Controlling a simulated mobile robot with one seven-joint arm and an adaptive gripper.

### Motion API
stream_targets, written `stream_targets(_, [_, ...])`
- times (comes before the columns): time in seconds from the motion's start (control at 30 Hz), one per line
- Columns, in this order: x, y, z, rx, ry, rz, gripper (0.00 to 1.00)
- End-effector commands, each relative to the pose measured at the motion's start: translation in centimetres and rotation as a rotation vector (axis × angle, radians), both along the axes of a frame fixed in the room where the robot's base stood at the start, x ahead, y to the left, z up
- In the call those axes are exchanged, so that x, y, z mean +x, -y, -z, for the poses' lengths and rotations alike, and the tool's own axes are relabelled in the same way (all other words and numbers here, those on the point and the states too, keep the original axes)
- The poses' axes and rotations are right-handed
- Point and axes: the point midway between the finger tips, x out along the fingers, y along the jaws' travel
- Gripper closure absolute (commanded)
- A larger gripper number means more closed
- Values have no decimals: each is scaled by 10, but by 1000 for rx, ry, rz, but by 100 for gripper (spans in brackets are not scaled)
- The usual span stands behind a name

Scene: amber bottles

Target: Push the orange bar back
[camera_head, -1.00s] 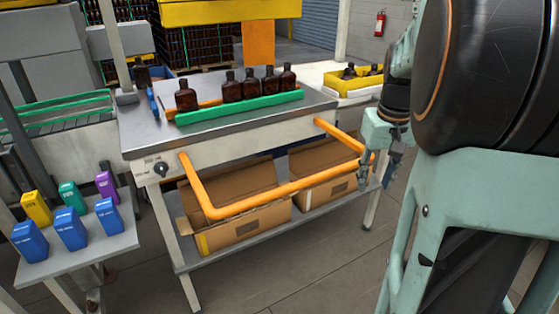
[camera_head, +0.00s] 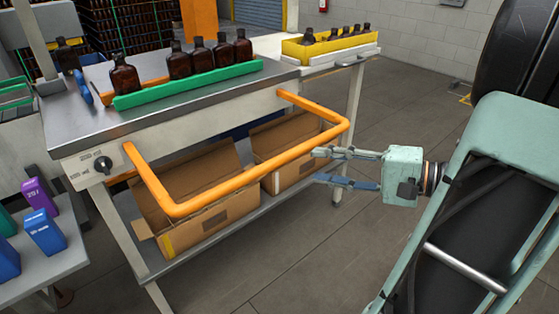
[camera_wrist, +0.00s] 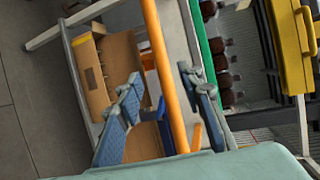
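The orange bar (camera_head: 250,174) is a U-shaped rail sticking out from the front of the metal workbench (camera_head: 190,110). Both its ends meet the bench front. My gripper (camera_head: 319,166) is open and empty, pointing left, with its fingertips close to the bar's right corner. In the wrist view the bar (camera_wrist: 164,70) runs lengthwise between the two open fingers of my gripper (camera_wrist: 160,75). I cannot tell whether a finger touches it.
Cardboard boxes (camera_head: 210,212) sit on the shelf under the bar. Amber bottles (camera_head: 200,60) stand on the bench behind a green rail (camera_head: 190,86). A yellow tray (camera_head: 330,44) of bottles is at the back right. The floor right of the bench is clear.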

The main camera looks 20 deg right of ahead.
Motion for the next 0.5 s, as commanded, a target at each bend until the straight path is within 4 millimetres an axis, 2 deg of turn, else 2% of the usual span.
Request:
stream_targets(0.17, [12,-11,2,6,8,3,66])
stream_targets(0.5, [57,-53,14,5,5,2,66])
